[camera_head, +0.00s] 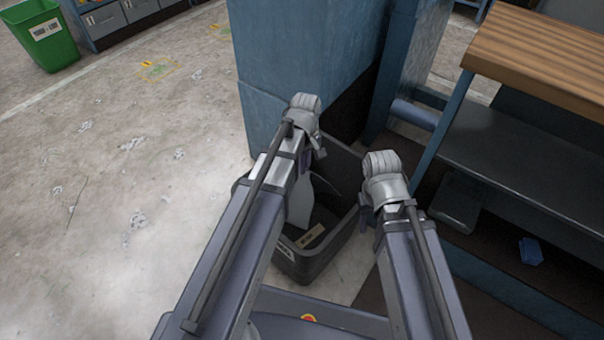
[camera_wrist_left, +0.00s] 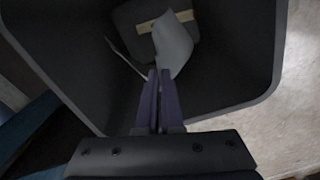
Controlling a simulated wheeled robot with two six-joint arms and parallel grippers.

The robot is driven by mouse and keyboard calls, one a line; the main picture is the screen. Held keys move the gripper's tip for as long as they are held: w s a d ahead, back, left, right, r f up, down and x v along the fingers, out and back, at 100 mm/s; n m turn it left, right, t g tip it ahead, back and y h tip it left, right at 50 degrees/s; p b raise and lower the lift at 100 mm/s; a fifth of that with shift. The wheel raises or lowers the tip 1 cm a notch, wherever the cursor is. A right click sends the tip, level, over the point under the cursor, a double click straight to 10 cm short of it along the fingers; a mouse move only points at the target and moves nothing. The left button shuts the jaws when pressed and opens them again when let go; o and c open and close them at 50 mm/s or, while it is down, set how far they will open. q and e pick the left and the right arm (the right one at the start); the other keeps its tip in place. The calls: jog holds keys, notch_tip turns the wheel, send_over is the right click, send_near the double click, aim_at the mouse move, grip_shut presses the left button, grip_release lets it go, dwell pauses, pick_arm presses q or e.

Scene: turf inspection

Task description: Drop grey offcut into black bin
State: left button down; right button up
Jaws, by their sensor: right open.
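The black bin (camera_head: 318,262) stands on the floor at the foot of the blue column, its open top facing up; its walls fill much of the left wrist view (camera_wrist_left: 225,85). My left gripper (camera_head: 304,165) points down over the bin's opening. Its fingers (camera_wrist_left: 158,78) are close together, with the pale grey offcut (camera_head: 298,203) at their tips. The offcut (camera_wrist_left: 173,45) is a thin, flat piece hanging down inside the bin's outline. My right gripper (camera_head: 369,214) is open to the right of the bin, its fingers mostly hidden by its wrist.
A tan strip (camera_head: 310,236) and dark pieces lie in the bin. The blue column (camera_head: 300,60) rises right behind it. A workbench (camera_head: 540,60) with a lower shelf stands at right, a blue item (camera_head: 530,252) below. A green bin (camera_head: 44,35) is far left; the left floor is open.

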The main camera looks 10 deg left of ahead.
pick_arm(q)
notch_tip(320, 180, down, 6)
jog(key=b, duration=0.5)
jog(key=shift+b, duration=0.4)
jog(key=shift+c, duration=1.9)
grip_release()
jog(key=shift+o, duration=0.3)
jog(key=o, duration=0.3)
jog(key=shift+r, duration=0.1)
notch_tip(320, 180, up, 6)
jog(key=p, duration=0.5)
jog(key=shift+f, duration=0.25)
